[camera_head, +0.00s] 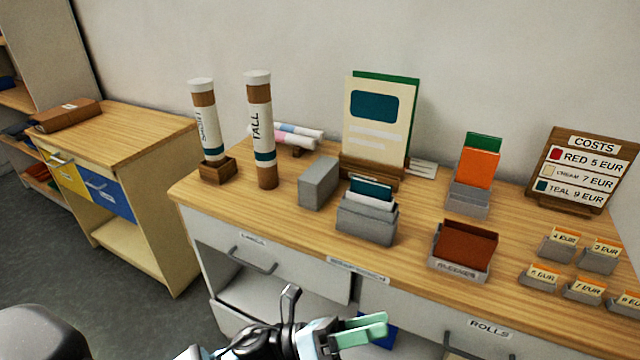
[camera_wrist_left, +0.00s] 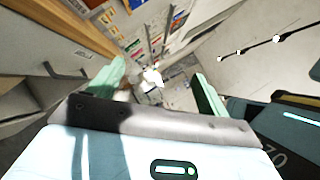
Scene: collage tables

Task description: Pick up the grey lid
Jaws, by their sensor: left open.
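A plain grey box-like piece (camera_head: 319,183), which looks like the grey lid, stands on the wooden table. It is just left of the open grey card box (camera_head: 366,220), which holds teal and white cards; a narrow gap seems to lie between them. My left gripper (camera_head: 361,331), with mint-green fingers, is low in front of the table's drawers, well below and apart from the lid. In the left wrist view the fingers (camera_wrist_left: 162,92) are spread with nothing between them. I cannot make out the lid in that view. My right gripper is not in view.
Two upright tubes (camera_head: 261,130) stand left of the lid. A cream board (camera_head: 373,125) stands behind the card box. A grey tray (camera_head: 461,262) with brown sleeves and several price-card holders (camera_head: 557,247) are to the right. Drawer handles (camera_head: 252,261) stick out in front.

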